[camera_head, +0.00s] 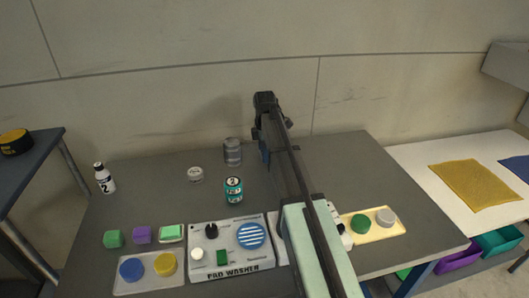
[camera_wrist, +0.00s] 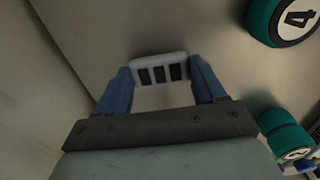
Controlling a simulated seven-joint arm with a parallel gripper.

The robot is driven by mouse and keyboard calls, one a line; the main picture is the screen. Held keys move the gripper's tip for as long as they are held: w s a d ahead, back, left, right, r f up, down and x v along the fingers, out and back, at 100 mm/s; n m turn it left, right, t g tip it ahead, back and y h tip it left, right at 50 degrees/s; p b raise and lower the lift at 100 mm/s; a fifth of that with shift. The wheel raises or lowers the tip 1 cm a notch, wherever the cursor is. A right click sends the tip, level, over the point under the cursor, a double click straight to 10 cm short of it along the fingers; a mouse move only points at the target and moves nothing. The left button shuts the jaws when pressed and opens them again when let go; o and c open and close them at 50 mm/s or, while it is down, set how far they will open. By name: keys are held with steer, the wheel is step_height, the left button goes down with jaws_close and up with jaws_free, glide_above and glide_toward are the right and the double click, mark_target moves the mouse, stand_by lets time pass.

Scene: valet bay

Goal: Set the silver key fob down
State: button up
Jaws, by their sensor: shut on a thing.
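The silver key fob (camera_wrist: 158,61) is a pale, rounded block with several dark slots or buttons on its face. In the wrist view, my gripper (camera_wrist: 158,86) is shut on it, with one blue finger at each side. Grey surface shows behind it, and I cannot tell how high the fob is held. In the head view my arm crosses the grey table (camera_head: 345,165). A bit of blue finger shows beside the arm, and the fob is hidden.
A teal can (camera_head: 233,190) marked 2, a grey jar (camera_head: 233,151), a small round tin (camera_head: 195,174) and a white bottle (camera_head: 105,179) stand left of my arm. A pad washer panel (camera_head: 205,269) lies in front. The table's right rear is clear.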

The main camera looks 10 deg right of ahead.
steer(key=shift+f, duration=0.2)
steer(key=shift+f, duration=0.15)
steer(key=o, duration=1)
step_height(320, 180, up, 12)
steer(key=shift+r, duration=0.15)
stand_by(0.3)
